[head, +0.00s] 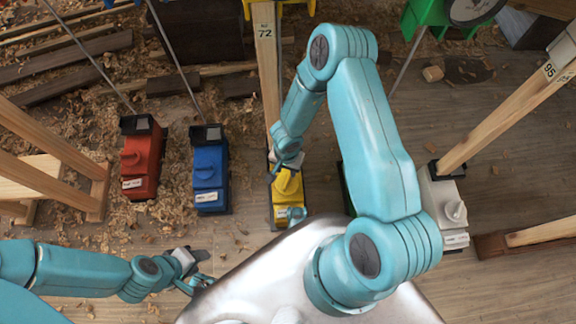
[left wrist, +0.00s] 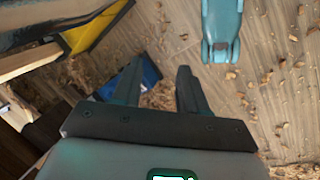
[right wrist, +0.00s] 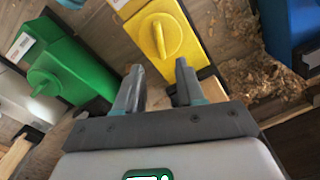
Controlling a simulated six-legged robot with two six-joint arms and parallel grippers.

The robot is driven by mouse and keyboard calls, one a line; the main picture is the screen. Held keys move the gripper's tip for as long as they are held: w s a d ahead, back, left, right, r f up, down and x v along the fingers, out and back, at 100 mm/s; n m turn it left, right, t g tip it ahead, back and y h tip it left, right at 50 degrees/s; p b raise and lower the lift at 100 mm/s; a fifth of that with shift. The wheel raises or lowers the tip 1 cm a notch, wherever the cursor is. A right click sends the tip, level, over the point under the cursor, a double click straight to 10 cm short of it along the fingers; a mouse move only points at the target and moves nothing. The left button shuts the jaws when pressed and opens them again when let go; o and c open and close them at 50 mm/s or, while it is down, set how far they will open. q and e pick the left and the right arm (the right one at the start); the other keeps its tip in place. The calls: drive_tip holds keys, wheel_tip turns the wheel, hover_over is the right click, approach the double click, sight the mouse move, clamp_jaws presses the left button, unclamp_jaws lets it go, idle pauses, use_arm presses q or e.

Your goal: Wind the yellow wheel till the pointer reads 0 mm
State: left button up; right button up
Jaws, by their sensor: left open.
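The yellow box (head: 292,197) stands on the floor in the middle of the head view, partly covered by my right arm. Its yellow wheel (right wrist: 160,38), round with a raised grip bar, shows clearly in the right wrist view. My right gripper (right wrist: 158,68) is open and empty, with its fingertips close to the wheel; I cannot tell whether they touch it. My left gripper (head: 204,281) is open and empty, low over the floor at the lower left. The yellow gauge at the top edge of the head view is cut off, so its pointer and reading are hidden.
Red (head: 140,158), blue (head: 210,170) and white (head: 446,207) boxes stand beside the yellow one. A green box (right wrist: 70,68) shows in the right wrist view. Wooden props (head: 268,70) and thin rods rise among them. Shavings cover the floor at left; floor at right is clearer.

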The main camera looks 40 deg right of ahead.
use_arm(q)
drive_tip(key=f+b, duration=0.3)
drive_tip(key=w+a+f+b, duration=0.1)
drive_tip(key=f, duration=0.1)
drive_tip(key=shift+a, duration=0.1)
use_arm(e)
wheel_tip(320, 180, down, 10)
drive_tip(key=shift+r, duration=0.15)
use_arm(q)
drive_tip(key=shift+r, duration=0.1)
use_arm(e)
clamp_jaws()
